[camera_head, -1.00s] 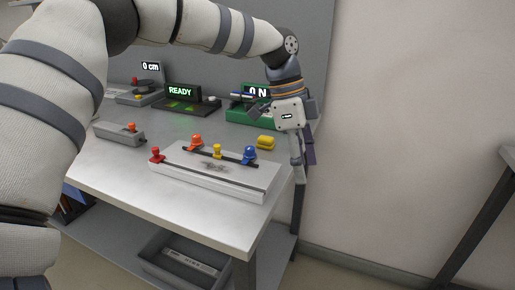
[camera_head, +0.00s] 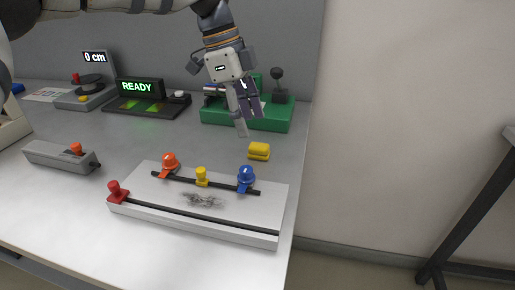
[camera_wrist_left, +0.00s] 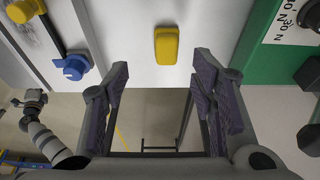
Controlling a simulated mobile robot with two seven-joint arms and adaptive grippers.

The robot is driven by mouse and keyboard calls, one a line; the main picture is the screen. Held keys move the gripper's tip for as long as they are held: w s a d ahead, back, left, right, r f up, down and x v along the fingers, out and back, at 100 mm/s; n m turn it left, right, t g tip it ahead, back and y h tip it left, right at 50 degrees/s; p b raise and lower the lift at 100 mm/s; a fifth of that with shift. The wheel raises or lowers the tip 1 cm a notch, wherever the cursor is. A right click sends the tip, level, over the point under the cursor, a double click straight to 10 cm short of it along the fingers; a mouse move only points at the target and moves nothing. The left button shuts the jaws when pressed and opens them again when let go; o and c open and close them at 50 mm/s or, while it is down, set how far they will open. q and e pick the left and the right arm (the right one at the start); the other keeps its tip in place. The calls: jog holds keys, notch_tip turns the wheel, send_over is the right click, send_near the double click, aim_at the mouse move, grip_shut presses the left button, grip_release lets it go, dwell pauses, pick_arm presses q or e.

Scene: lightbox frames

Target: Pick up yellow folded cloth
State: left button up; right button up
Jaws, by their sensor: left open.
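The yellow folded cloth (camera_head: 259,151) lies on the grey table near its right edge, behind the white slider panel and in front of the green device. It also shows in the left wrist view (camera_wrist_left: 166,45), at the top middle, beyond the fingertips and between their lines. My left gripper (camera_head: 245,123) is open and empty, above the table just behind and left of the cloth, apart from it. In the left wrist view its two fingers (camera_wrist_left: 160,78) are spread wide.
The white panel (camera_head: 150,205) with red, orange, yellow and blue knobs stands in front of the cloth. The green device (camera_head: 215,118) with a black joystick (camera_head: 277,80) is behind it. A READY display (camera_head: 140,88) stands further left.

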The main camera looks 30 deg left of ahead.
aim_at(259, 145)
pick_arm(q)
jog(key=x, duration=0.4)
jog(key=w+x, duration=0.1)
jog(key=x, duration=0.1)
jog(key=shift+f, duration=0.25)
jog(key=shift+c, duration=0.6)
jog(key=c, duration=0.8)
